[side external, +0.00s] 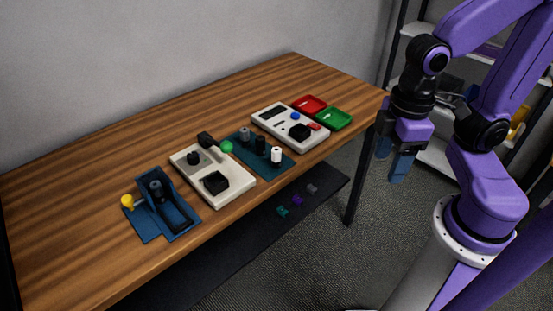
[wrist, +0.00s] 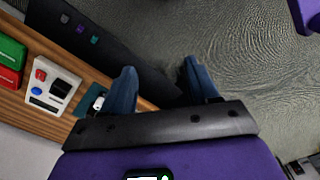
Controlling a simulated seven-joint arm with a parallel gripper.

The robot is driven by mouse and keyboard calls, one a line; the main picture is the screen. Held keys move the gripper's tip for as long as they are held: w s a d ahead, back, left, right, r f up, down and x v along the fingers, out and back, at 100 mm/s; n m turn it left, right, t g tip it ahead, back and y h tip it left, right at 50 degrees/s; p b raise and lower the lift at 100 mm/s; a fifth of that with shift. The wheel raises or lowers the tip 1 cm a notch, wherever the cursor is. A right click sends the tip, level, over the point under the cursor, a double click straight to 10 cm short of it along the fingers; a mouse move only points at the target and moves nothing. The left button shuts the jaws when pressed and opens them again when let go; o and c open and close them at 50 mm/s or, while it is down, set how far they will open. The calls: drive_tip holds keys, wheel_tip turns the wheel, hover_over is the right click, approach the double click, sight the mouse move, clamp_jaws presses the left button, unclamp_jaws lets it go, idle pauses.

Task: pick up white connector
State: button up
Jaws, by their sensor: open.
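The white connector (side external: 276,155) stands upright on a dark teal board (side external: 284,166) near the front edge of the wooden table, beside a black and a grey connector on the same board. In the wrist view the white connector (wrist: 98,103) shows just left of one finger, with part of the board hidden by my gripper. My gripper (side external: 393,164) is open and empty, off the table's right end and well apart from the connector. Its two blue fingers (wrist: 160,85) are spread over the floor in the wrist view.
Right of the board are a white panel (side external: 274,115) with buttons, a red tray (side external: 308,101) and a green tray (side external: 341,118). Left are another white panel (side external: 237,188) and a blue fixture (side external: 178,214). A dark lower shelf (side external: 240,245) holds small coloured pieces. The table's back is clear.

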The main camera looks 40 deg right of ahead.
drive_tip(key=w+a+m, duration=0.4)
drive_tip(key=w+m, duration=0.9)
drive_tip(key=w, duration=0.3)
drive_tip(key=m, duration=1.3)
hover_over(277, 149)
wheel_tip(277, 149, down, 18)
drive_tip(key=shift+f, duration=0.1)
clamp_jaws()
